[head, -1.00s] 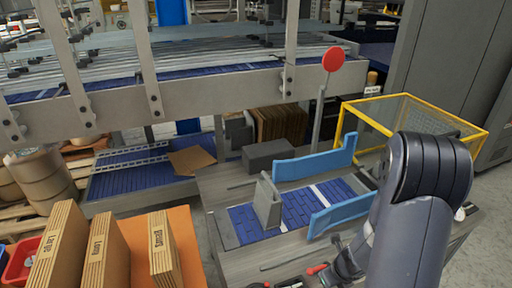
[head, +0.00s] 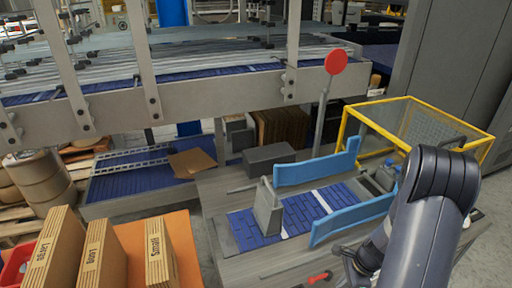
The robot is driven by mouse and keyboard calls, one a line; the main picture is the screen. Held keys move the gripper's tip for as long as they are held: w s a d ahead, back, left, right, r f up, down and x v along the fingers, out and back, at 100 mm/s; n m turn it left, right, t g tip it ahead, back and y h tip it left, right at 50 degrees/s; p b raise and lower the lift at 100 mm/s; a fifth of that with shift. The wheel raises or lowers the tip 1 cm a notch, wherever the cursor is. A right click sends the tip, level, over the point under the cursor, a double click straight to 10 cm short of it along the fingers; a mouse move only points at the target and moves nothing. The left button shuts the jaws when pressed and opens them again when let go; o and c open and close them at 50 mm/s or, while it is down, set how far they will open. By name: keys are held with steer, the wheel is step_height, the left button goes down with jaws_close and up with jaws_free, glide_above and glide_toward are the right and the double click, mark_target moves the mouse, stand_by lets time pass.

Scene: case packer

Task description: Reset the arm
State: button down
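My arm (head: 430,215) comes into the head view at the lower right, bent at a dark rounded joint. The arm stands beside the small blue conveyor (head: 300,212), in front of the yellow-framed guard (head: 440,113).
Light blue guide rails (head: 318,167) and a grey upright block (head: 267,207) stand at the conveyor. A red round button (head: 336,62) tops a post behind it. Boxes labelled Large, Land and Small (head: 160,252) stand at the lower left. A red-handled tool (head: 319,277) lies at the front.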

steer(key=shift+n, duration=0.5)
steer(key=d, duration=0.2)
steer(key=d+r+b, duration=0.1)
steer(key=d, duration=0.1)
steer(key=shift+w+d, duration=0.2)
steer(key=shift+b+v, duration=0.4)
steer(key=shift+v, duration=1.95)
